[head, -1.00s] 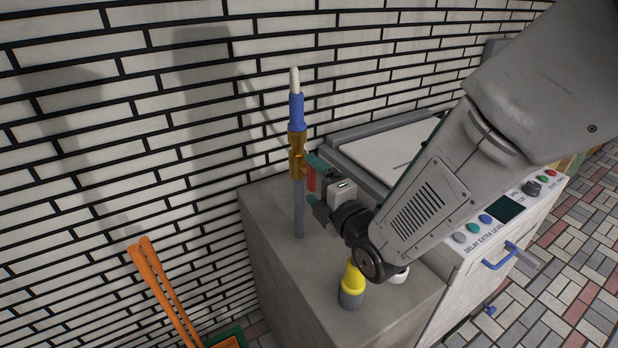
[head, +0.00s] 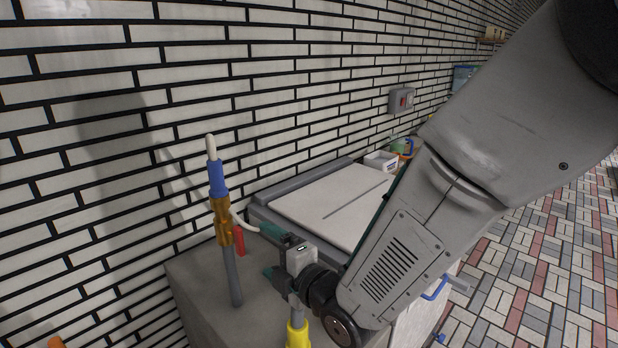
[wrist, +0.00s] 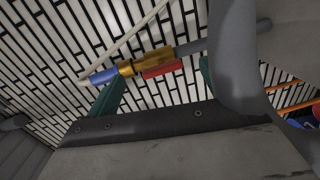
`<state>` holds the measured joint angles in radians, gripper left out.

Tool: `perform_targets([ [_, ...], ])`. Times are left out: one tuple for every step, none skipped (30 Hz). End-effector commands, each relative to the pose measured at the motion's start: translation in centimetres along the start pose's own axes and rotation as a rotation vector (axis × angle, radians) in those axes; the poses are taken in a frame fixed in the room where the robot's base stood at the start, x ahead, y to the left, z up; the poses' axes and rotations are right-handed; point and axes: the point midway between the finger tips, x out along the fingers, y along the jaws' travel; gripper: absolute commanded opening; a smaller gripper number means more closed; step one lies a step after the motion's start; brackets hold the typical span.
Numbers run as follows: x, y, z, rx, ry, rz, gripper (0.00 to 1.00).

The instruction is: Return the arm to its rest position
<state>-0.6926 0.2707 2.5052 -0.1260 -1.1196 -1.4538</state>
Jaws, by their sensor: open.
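My gripper (head: 263,251) is open over the grey cabinet top, its teal fingers pointing left toward a tall post fitting. In the wrist view my two teal fingers (wrist: 158,88) stand apart with nothing gripped between them. The post fitting (head: 219,208) stands nearly upright, with a grey pole, a brass valve body, a blue sleeve and a white tip. Its red lever (head: 239,240) hangs beside the brass part, just left of my fingers. In the wrist view the red lever (wrist: 163,71) and brass body show just beyond the fingertips; contact cannot be told.
A yellow-collared fitting (head: 297,335) stands below my wrist, partly cut off. A flat white-topped machine (head: 330,205) lies behind my arm. The white brick wall (head: 300,60) runs close behind the cabinet. Paved floor (head: 530,265) is open at the right.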

Motion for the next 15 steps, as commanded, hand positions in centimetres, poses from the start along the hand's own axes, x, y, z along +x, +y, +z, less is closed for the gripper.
perform_targets([
  [-0.5, 0.9, 1.9, 0.051, -0.044, -0.035, 0.87],
  [-1.0, 1.2, 3.0, 0.093, -0.075, -0.067, 0.87],
  [-1.7, 1.7, 4.7, 0.156, -0.123, -0.112, 0.87],
  [-2.5, 2.0, 6.0, 0.209, -0.162, -0.146, 0.87],
  [-3.3, 2.2, 7.2, 0.263, -0.203, -0.18, 0.87],
  [-4.6, 2.5, 8.8, 0.337, -0.26, -0.222, 0.87],
  [-5.7, 2.7, 9.9, 0.394, -0.305, -0.253, 0.87],
  [-6.8, 2.9, 10.9, 0.45, -0.349, -0.281, 0.87],
  [-8.5, 3.2, 12.1, 0.528, -0.412, -0.315, 0.87],
  [-9.8, 3.3, 12.9, 0.588, -0.461, -0.34, 0.87],
  [-11.2, 3.5, 13.7, 0.648, -0.511, -0.362, 0.87],
  [-13.2, 3.6, 14.6, 0.728, -0.579, -0.389, 0.87],
  [-14.8, 3.7, 15.2, 0.788, -0.632, -0.408, 0.87],
  [-16.4, 3.8, 15.6, 0.846, -0.685, -0.424, 0.87],
  [-18.6, 4.0, 16.0, 0.931, -0.751, -0.445, 0.87],
])
